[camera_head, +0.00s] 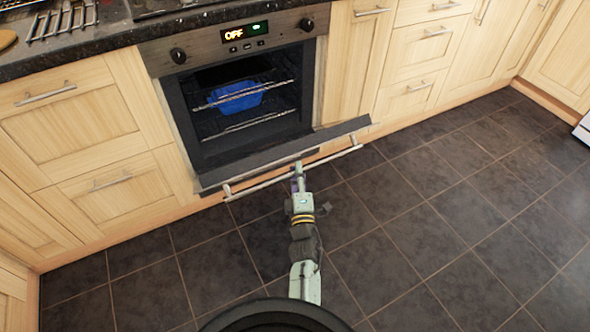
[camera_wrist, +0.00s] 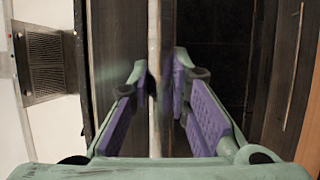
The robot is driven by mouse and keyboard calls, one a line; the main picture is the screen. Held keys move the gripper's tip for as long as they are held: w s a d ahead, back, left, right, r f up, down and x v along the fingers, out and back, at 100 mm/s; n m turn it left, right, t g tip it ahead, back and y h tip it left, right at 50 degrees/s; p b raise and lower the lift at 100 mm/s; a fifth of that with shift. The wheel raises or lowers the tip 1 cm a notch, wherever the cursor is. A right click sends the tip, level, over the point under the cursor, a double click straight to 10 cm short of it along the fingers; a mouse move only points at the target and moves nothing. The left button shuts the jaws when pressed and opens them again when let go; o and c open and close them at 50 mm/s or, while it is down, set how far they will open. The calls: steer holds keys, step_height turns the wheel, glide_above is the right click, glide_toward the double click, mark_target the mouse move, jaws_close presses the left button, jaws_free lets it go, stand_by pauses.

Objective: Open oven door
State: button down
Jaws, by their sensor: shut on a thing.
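The oven (camera_head: 290,26) is built into wooden cabinets at the upper middle of the head view, its display reading OFF. Its dark door (camera_head: 240,171) is swung down and outward, well open, showing the cavity. The silver handle bar (camera_head: 258,185) runs along the door's outer edge. My gripper (camera_head: 298,176) is at the middle of this bar, shut on it. In the wrist view the handle (camera_wrist: 154,60) passes between my green fingers with purple pads (camera_wrist: 165,85), and the door fills the area behind. The exact finger contact is partly hidden.
A blue dish (camera_head: 236,94) sits on a wire rack inside the oven. Drawers (camera_head: 55,95) and cupboards flank the oven, under a dark countertop (camera_head: 75,52). The dark tiled floor (camera_head: 440,225) is clear to the right. A white object (camera_head: 583,130) stands at the right edge.

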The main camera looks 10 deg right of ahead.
mark_target(299, 149)
steer(key=shift+f, duration=0.35)
steer(key=c, duration=1.7)
jaws_free()
steer(key=shift+w, duration=0.1)
steer(key=shift+o, duration=1.1)
steer(key=shift+r, duration=0.1)
step_height(299, 149, up, 7)
steer(key=shift+a+f, duration=0.1)
steer(key=shift+a, duration=0.05)
steer(key=shift+o, duration=0.7)
steer(key=shift+r, duration=0.7)
step_height(299, 149, up, 2)
steer(key=shift+c, duration=0.7)
